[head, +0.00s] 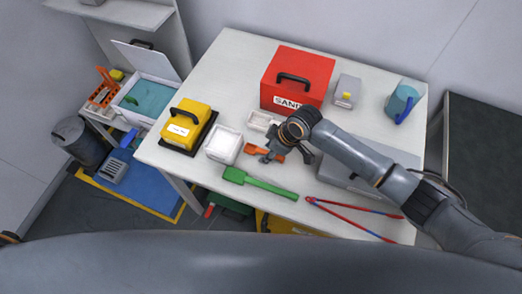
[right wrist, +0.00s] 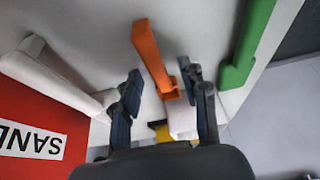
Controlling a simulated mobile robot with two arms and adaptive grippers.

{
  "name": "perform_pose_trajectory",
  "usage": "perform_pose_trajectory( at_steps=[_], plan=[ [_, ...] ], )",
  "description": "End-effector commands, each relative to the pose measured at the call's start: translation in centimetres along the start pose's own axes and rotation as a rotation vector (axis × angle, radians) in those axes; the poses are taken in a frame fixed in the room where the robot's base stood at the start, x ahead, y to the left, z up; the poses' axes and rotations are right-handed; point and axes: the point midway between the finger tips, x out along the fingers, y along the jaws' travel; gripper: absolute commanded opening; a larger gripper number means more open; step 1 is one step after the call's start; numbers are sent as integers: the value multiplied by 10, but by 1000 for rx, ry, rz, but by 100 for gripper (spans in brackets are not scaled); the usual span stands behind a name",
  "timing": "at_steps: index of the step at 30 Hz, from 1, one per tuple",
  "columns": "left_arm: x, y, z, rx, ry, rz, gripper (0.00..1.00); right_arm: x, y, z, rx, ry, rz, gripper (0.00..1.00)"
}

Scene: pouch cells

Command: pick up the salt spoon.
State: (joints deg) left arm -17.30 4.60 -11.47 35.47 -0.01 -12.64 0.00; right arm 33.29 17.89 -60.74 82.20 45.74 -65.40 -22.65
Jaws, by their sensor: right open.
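An orange spoon-like tool (head: 258,150) lies on the white table, partly hidden under my right gripper (head: 273,155). It looks like the salt spoon, but no label on it can be read. In the right wrist view the orange tool (right wrist: 149,52) runs between the two spread fingers of my right gripper (right wrist: 160,77). The fingers are open and do not visibly hold it. A larger green tool (head: 262,184) lies nearer the table's front edge; it also shows in the right wrist view (right wrist: 248,45). My left gripper is out of view.
Around the gripper stand a white open box (head: 224,146), a small white tray (head: 262,119), a red SAND box (head: 299,72) and a grey flat case (head: 345,178). A yellow box (head: 186,127) is left. Red-blue long-handled tongs (head: 350,208) lie front right.

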Motion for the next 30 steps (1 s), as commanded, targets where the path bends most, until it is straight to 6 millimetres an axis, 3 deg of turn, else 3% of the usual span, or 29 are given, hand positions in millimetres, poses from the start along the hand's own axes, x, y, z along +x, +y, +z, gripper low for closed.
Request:
perform_pose_trajectory(
  at_steps=[17, 24, 30],
  plan=[
    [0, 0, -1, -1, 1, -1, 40, 4, 0, 2, 0, 0, 0, 43],
    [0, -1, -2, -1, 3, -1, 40, 4, 0, 2, 0, 0, 0, 0],
    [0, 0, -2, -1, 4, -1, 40, 4, 0, 2, 0, 0, 0, 0]
  ],
)
